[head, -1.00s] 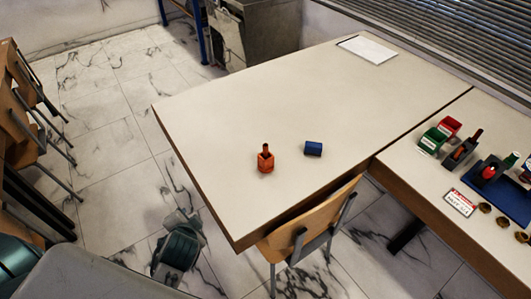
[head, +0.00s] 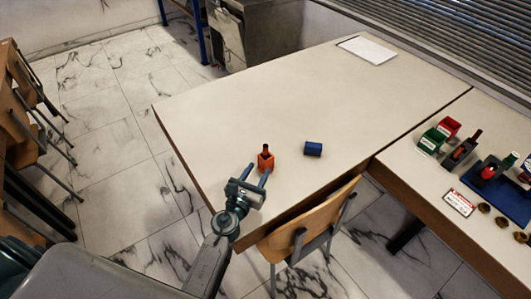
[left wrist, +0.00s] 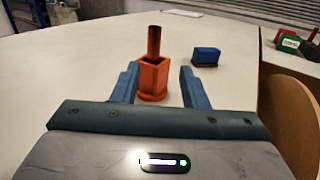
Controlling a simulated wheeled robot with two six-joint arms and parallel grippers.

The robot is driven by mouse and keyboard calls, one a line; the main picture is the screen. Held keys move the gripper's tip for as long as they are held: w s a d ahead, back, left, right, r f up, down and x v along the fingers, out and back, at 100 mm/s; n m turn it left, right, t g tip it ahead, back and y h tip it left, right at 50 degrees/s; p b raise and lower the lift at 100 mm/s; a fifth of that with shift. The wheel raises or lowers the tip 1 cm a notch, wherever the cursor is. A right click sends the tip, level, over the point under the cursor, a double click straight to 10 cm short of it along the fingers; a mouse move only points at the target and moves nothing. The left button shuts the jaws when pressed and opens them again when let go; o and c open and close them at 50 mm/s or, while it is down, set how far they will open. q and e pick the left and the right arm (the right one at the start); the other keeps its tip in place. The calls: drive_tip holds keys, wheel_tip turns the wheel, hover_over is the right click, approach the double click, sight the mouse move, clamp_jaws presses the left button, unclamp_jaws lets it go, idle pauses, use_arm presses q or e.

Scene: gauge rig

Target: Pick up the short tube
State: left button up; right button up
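A short reddish-brown tube (head: 265,149) stands upright in an orange square holder (head: 267,162) on the near part of the pale table. In the left wrist view the tube (left wrist: 154,41) rises out of the top of the orange holder (left wrist: 154,77). Its lower part is hidden inside the holder. My left gripper (head: 256,176) is open and empty, at the near side of the holder. In the left wrist view its two blue fingers are spread, with the holder showing between them. My right gripper is not in view.
A blue block (head: 313,149) lies right of the holder. A wooden chair (head: 305,222) stands at the near table edge. The side table holds red (head: 449,127) and green (head: 432,141) bins and other parts. The far part of the main table is mostly clear, with a white sheet (head: 367,49).

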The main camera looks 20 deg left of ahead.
sight(264, 155)
use_arm(q)
drive_tip(key=w, duration=0.3)
drive_tip(key=shift+w+d, duration=0.15)
drive_tip(key=shift+w, duration=0.05)
drive_tip(key=shift+w+f, duration=0.15)
drive_tip(key=shift+w, duration=2.55)
drive_tip(key=shift+s, duration=0.1)
drive_tip(key=shift+c, duration=0.4)
clamp_jaws()
